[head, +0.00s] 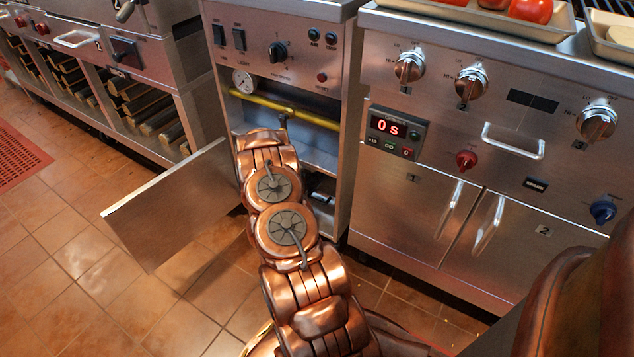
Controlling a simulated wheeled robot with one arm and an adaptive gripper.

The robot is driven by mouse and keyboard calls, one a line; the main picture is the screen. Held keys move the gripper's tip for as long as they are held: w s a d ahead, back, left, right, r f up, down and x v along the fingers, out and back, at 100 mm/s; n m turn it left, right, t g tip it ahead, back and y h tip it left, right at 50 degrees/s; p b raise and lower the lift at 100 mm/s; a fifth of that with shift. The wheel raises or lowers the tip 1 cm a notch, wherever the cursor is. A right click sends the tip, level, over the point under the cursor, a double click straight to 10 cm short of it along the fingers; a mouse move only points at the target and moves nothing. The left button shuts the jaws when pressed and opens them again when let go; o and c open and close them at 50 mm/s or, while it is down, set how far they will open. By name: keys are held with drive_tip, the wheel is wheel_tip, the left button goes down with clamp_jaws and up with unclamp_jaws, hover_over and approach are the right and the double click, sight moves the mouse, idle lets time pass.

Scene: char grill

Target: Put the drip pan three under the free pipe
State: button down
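A narrow steel cabinet stands open at the middle, with its door (170,205) swung out to the left. A yellow pipe (262,103) runs across its upper compartment, with a short dark fitting (283,121) hanging from it. I cannot tell which pipe is the free one. My copper arm reaches up to the cabinet opening and covers much of it. My gripper is hidden behind the arm. A dark object with light edges (320,186) shows low in the cabinet; I cannot tell what it is. No drip pan can be made out.
A grill unit (410,205) with knobs, a timer reading 0 s and closed doors stands right of the cabinet. Trays of food (556,22) rest on it. Another unit with wood logs (140,100) stands left. Tiled floor (90,270) is clear at lower left; a red mat (18,155) lies beyond.

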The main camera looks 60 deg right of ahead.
wheel_tip(320, 180, down, 2)
drive_tip(key=shift+f+b, duration=0.25)
drive_tip(key=shift+b, duration=0.2)
drive_tip(key=shift+r, duration=0.1)
drive_tip(key=c, duration=1.3)
unclamp_jaws()
